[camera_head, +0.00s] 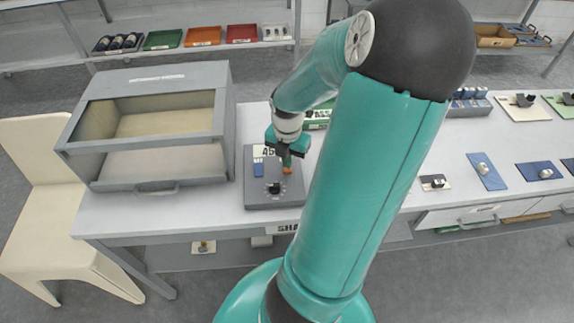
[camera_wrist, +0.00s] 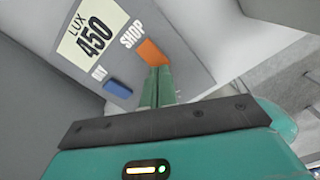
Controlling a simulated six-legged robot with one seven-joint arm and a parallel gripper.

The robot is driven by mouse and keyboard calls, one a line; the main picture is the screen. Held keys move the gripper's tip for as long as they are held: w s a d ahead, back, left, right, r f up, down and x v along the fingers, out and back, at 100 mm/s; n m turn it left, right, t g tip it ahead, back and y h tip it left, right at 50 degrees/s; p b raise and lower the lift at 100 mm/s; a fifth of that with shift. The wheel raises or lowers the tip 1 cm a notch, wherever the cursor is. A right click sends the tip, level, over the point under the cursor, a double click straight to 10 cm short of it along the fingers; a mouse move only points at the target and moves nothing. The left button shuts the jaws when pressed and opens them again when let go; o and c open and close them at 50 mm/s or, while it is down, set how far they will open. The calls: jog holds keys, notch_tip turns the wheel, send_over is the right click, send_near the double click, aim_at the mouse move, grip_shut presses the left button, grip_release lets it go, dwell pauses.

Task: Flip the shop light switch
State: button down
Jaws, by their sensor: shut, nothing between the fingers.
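The orange switch (camera_wrist: 152,52) sits on a grey control panel (camera_head: 254,196), beside the printed word SHOP in the wrist view. A blue switch (camera_wrist: 117,88) is on the same panel, with a short label next to it. My gripper (camera_wrist: 161,72) is shut and empty. Its fingertips are at the near edge of the orange switch and overlap it in the picture; I cannot tell if they press on it. In the head view my gripper (camera_head: 287,164) points down over the right side of the panel, hiding part of the orange switch.
A display reading LUX 450 (camera_wrist: 92,35) and a black knob (camera_head: 273,188) are on the panel. A grey cabinet with a glass front (camera_head: 150,125) stands left of it. The bench (camera_head: 340,170) holds several small devices at the right. A cream chair (camera_head: 40,190) stands at the left.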

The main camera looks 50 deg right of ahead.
jog(key=shift+f, duration=0.9)
dwell(0.4)
jog(key=shift+r, duration=3.5)
